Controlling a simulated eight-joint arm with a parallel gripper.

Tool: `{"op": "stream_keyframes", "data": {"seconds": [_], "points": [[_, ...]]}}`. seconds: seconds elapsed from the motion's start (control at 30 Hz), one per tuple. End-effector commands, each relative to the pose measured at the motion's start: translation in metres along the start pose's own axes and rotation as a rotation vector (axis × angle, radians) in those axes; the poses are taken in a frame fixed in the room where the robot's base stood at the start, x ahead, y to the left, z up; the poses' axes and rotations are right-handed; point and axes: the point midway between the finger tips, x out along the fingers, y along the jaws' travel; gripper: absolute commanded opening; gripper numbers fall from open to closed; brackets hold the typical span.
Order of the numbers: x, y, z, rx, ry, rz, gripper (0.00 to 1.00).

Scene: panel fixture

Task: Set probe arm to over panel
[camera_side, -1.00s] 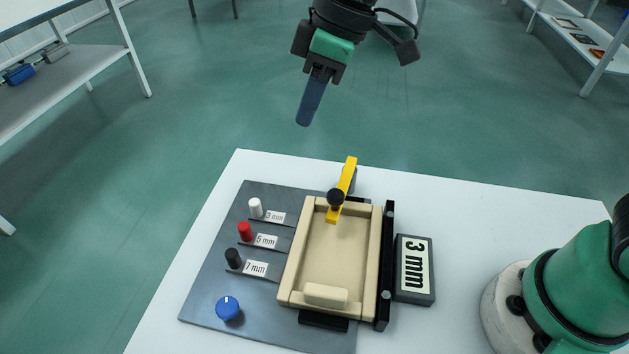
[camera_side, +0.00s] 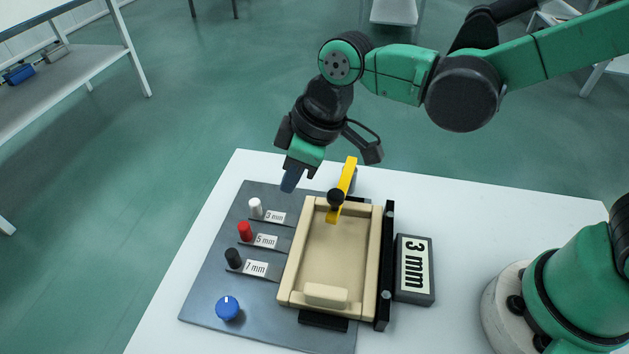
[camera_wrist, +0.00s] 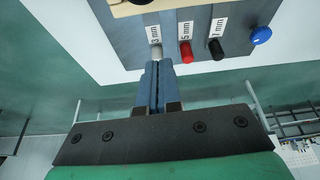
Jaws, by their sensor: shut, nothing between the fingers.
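The yellow probe arm (camera_side: 347,183) with a black round knob (camera_side: 336,197) stands at the far edge of the beige panel (camera_side: 325,250). Its near tip reaches a little over the panel's far rim, and the rest extends back beyond it. My gripper (camera_side: 289,184) is shut and empty, above the fixture's far side, left of the probe arm and apart from it. In the wrist view my shut blue fingers (camera_wrist: 158,66) point toward the white peg (camera_wrist: 156,53); contact cannot be told. The probe arm is not clearly visible in the wrist view.
A grey base plate (camera_side: 205,298) carries the white peg, a red peg (camera_side: 245,231), a black peg (camera_side: 233,258) and a blue dial (camera_side: 228,307). A display reading 3 mm (camera_side: 415,270) sits right of the panel. The white table (camera_side: 500,220) is clear behind the display.

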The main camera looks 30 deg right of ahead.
Motion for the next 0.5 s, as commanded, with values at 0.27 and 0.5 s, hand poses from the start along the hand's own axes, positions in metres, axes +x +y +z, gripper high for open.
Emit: {"op": "stream_keyframes", "data": {"seconds": [0.27, 0.5], "points": [[-0.007, 0.000, 0.032, 0.002, 0.000, 0.000, 0.00], [-0.008, 0.000, 0.037, 0.001, -0.001, -0.001, 0.00]]}}
